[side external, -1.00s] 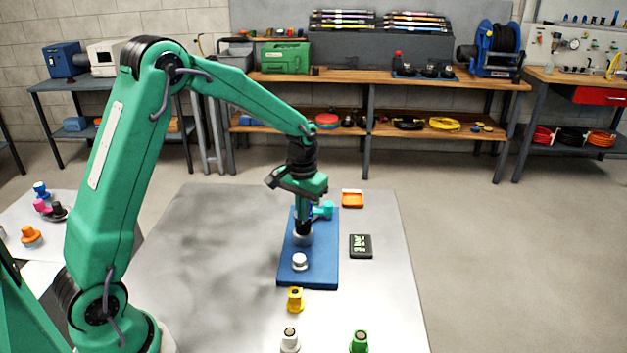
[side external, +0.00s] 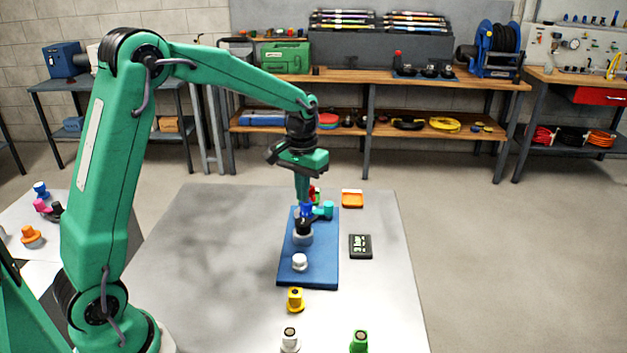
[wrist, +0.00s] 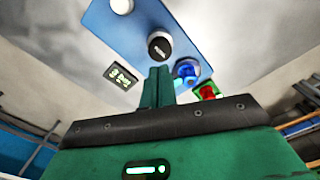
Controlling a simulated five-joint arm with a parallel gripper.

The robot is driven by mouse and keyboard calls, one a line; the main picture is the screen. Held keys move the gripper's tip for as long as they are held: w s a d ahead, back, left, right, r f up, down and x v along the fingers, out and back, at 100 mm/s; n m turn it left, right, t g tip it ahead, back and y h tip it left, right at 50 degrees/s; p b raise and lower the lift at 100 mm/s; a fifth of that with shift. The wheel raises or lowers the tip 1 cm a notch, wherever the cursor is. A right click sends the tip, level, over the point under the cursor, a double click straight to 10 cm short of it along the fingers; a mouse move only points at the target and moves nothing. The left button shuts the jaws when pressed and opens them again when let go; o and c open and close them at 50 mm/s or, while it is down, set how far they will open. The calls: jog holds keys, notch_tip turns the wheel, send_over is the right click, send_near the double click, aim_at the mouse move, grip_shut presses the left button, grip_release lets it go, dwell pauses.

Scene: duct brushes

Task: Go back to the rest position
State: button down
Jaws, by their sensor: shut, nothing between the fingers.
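My gripper (side external: 303,202) is shut and empty above the blue board (side external: 320,265). In the wrist view its fingers (wrist: 160,84) lie together with nothing between them. A black-topped part (side external: 304,227) stands on the board just below the fingers, apart from them; it also shows in the wrist view (wrist: 159,46). A blue part (side external: 306,211) stands close behind it, partly hidden by the gripper, with a cyan part (side external: 327,208) beside it. A white round part (side external: 299,262) is nearer on the board. A red and green part (wrist: 207,91) is at the board's far edge.
An orange tray (side external: 352,199) and a black device with a green display (side external: 360,246) lie right of the board. Yellow (side external: 295,299), white (side external: 290,341) and green (side external: 359,342) parts stand at the front. The table's left (side external: 200,260) is clear.

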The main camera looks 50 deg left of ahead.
jog(key=shift+r, duration=0.15)
jog(key=s+d+r+m+t, duration=0.1)
jog(key=s+d+r+t, duration=0.25)
jog(key=s+r, duration=0.6)
jog(key=s+d+m+t, duration=0.2)
jog(key=s+d, duration=0.1)
jog(key=s, duration=1.1)
jog(key=shift+r, duration=0.3)
